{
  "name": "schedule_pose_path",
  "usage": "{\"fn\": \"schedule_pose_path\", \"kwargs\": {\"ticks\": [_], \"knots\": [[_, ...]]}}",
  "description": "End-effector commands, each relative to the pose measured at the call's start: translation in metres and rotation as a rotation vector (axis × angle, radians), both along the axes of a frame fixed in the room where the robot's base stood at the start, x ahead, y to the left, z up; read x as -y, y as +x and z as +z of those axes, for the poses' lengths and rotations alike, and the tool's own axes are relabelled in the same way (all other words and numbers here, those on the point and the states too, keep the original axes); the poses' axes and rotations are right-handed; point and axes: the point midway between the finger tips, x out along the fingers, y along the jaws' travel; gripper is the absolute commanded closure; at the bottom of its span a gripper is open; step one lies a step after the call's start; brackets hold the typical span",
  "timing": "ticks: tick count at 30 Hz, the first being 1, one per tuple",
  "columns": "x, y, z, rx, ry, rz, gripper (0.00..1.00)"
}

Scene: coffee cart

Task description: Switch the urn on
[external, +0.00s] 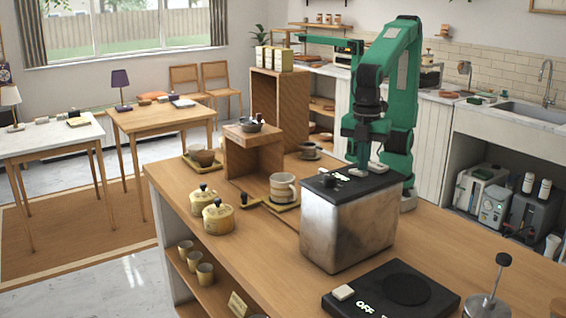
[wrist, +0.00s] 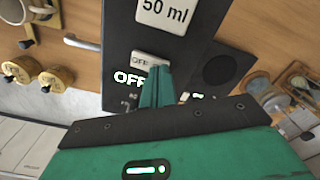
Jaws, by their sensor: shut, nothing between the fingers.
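The urn (external: 345,232) is a metal box with a black top, standing on the wooden counter. In the wrist view its black top (wrist: 122,35) carries a "50 ml" label, a white switch plate (wrist: 150,60) marked OFF, and a lit OFF text. My gripper (external: 364,163) points down over the urn's top in the external view. In the wrist view my gripper's green fingers (wrist: 162,75) are together and empty, just beside the white plate and partly covering it. I cannot tell whether they touch it.
A black hot plate (external: 406,289) with its own white switch and OFF text lies in front of the urn. A cup (external: 283,187) on a tray, two yellow pots (external: 217,217) and a wooden stand (external: 252,150) are left of the urn.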

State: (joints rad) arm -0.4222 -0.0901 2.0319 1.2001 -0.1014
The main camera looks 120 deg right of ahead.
Motion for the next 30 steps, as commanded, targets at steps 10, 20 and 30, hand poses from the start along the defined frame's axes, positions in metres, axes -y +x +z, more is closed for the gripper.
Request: {"fn": "schedule_pose_path", "kwargs": {"ticks": [10,20,30], "knots": [[0.0000,0.0001,-0.0038,0.000,0.000,0.000,1.00],[0.0001,-0.0001,-0.0074,-0.001,0.000,0.000,1.00],[0.0001,0.0000,-0.0016,0.000,0.000,0.000,1.00]]}}
